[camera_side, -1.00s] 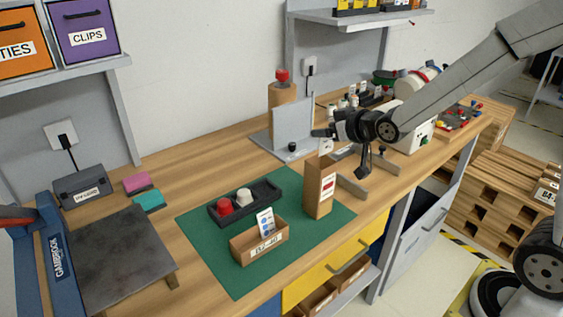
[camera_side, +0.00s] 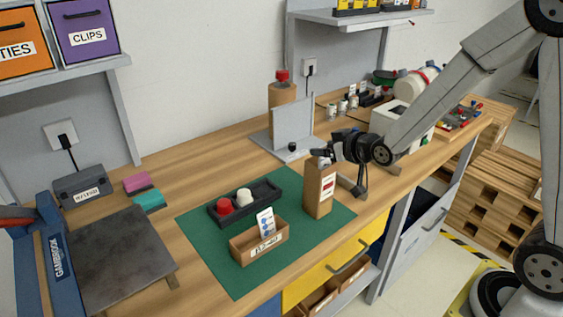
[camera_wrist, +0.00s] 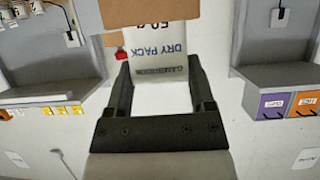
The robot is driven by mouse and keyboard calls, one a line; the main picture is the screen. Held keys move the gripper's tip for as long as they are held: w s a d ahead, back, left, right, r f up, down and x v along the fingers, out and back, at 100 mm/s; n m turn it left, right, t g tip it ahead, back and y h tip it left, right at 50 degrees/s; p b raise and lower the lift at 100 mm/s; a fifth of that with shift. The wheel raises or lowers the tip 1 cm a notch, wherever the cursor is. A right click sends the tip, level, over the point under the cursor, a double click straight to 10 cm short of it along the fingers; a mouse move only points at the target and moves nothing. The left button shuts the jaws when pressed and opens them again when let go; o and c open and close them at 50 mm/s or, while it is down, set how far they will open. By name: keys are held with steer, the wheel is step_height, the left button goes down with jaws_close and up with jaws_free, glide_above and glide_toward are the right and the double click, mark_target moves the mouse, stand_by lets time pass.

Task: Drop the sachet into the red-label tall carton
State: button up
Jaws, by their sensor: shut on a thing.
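The tall carton (camera_side: 312,193) stands upright on the green mat (camera_side: 215,258), with a red mark on its label. My gripper (camera_side: 322,155) is just above the carton's top in the side view. It is shut on the white sachet (camera_wrist: 157,40), printed "DRY PACK" and "50 g", which shows between the two fingers (camera_wrist: 158,64) in the wrist view. In the side view only a small pale part of the sachet (camera_side: 324,162) shows at the carton's mouth; I cannot tell whether its lower end is inside. Brown cardboard (camera_wrist: 150,14) shows beyond the sachet in the wrist view.
A low open carton (camera_side: 262,245) with a white-and-blue packet stands left of the tall carton. A black tray (camera_side: 264,190) with red and white knobs lies behind it.

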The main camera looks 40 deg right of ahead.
steer(key=shift+f, duration=0.1)
steer(key=o, duration=1.2)
steer(key=shift+s, duration=0.15)
steer(key=s+r, duration=0.4)
steer(key=r, duration=0.5)
steer(key=shift+s, duration=0.15)
stand_by(0.5)
steer(key=s+a+f+g, duration=0.3)
steer(key=s+f+g, duration=0.7)
steer(key=s+f, duration=0.3)
steer(key=shift+s+a+f, duration=0.25)
steer(key=shift+a+f, duration=0.05)
steer(key=shift+f, duration=0.5)
